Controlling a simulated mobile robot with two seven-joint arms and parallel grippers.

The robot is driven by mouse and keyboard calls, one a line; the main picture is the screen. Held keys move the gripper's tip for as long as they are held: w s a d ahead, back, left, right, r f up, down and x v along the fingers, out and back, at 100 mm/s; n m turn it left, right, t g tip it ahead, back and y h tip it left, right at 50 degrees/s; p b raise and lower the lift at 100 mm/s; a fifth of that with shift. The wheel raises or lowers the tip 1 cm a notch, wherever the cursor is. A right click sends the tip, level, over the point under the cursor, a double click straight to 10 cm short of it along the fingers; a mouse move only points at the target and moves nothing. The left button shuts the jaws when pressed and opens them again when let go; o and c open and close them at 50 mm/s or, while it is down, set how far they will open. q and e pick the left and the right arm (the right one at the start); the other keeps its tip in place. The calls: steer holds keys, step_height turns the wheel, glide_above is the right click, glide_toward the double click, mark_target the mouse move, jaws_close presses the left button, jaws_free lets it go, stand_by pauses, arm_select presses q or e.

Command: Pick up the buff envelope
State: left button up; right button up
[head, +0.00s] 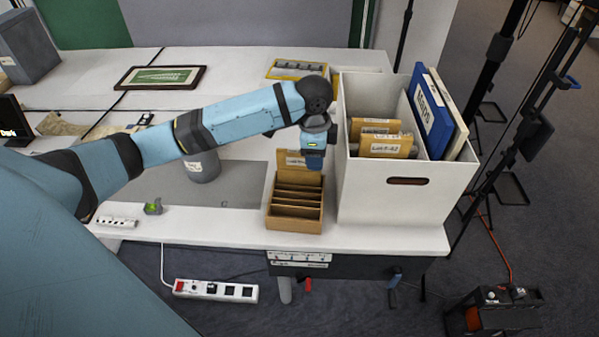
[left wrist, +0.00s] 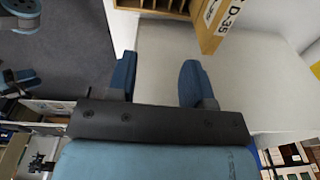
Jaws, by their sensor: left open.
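A buff envelope (head: 286,158) stands upright in the back of a slotted brown sorter (head: 294,224), partly hidden by my left gripper. In the left wrist view a buff envelope (left wrist: 208,28) with a label reading "D-35" shows at the top, beside the sorter's slots (left wrist: 160,5). More buff envelopes (head: 385,150) stand in the white box (head: 395,204). My left gripper (head: 314,160) is above the back right of the sorter. In the left wrist view its two blue fingers (left wrist: 158,75) are apart with nothing between them. My right gripper is not in view.
The white box's tall left wall is close to the right of my left gripper. A blue binder (head: 431,115) stands in that box. A grey cylinder (head: 203,166) and a framed picture (head: 160,77) are to the left. The table's front edge lies just before the sorter.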

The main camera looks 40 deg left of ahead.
arm_select(q)
step_height(320, 180, up, 6)
glide_above(299, 154)
steer(key=w, duration=0.1)
steer(key=shift+g+y, duration=0.3)
steer(key=f, duration=0.5)
steer(key=a+f, duration=0.1)
steer(key=f, duration=0.1)
steer(key=shift+w+f, duration=0.15)
steer(key=shift+f, duration=0.2)
steer(key=f, duration=0.4)
steer(key=shift+s+d+f+b, duration=0.3)
steer(key=shift+s+b, duration=0.05)
steer(key=shift+f, duration=0.4)
jaws_close()
